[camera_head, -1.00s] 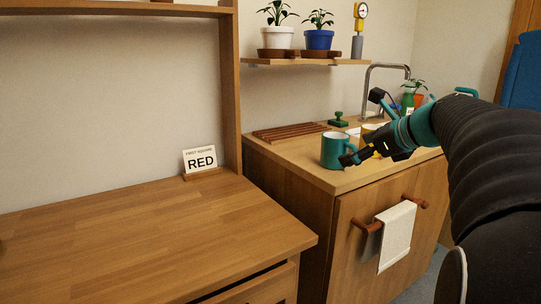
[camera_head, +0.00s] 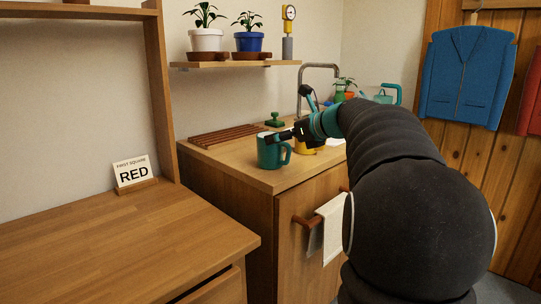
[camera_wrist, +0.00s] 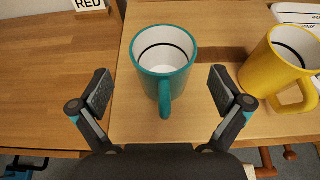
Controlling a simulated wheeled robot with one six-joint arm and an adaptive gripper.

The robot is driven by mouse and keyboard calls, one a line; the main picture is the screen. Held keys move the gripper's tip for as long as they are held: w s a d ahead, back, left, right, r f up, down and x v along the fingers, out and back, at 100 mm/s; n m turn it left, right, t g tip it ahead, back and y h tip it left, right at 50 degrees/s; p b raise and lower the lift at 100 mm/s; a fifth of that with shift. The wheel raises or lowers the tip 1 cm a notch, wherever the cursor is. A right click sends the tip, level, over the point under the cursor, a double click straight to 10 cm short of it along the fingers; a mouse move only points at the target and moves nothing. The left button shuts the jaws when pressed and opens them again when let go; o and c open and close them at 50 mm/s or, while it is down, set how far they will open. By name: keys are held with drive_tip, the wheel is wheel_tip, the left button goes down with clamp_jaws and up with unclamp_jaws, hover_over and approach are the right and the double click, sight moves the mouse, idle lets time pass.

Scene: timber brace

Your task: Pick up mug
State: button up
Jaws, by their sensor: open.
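A teal mug (camera_head: 268,152) with a white inside stands upright on the wooden counter near its left front corner. In the wrist view the teal mug (camera_wrist: 158,58) is centred just beyond my open fingers, its handle pointing back between them. My gripper (camera_wrist: 160,92) is open and empty, with one finger to each side of the handle. In the head view my gripper (camera_head: 283,136) is beside the mug's right side and partly overlaps it. A yellow mug (camera_wrist: 283,62) stands to the right, and it is mostly hidden behind my gripper in the head view (camera_head: 305,150).
A slatted wooden rack (camera_head: 228,136) and a green stamp-like object (camera_head: 274,120) are behind the mug. A faucet (camera_head: 318,68) rises at the back. A towel (camera_head: 333,228) hangs on the cabinet front. A desk (camera_head: 110,245) with a RED sign (camera_head: 134,173) is at left.

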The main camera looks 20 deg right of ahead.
drive_tip(key=x, duration=0.5)
drive_tip(key=shift+w+d, duration=0.1)
drive_tip(key=shift+d, duration=0.05)
drive_tip(key=c, duration=1.2)
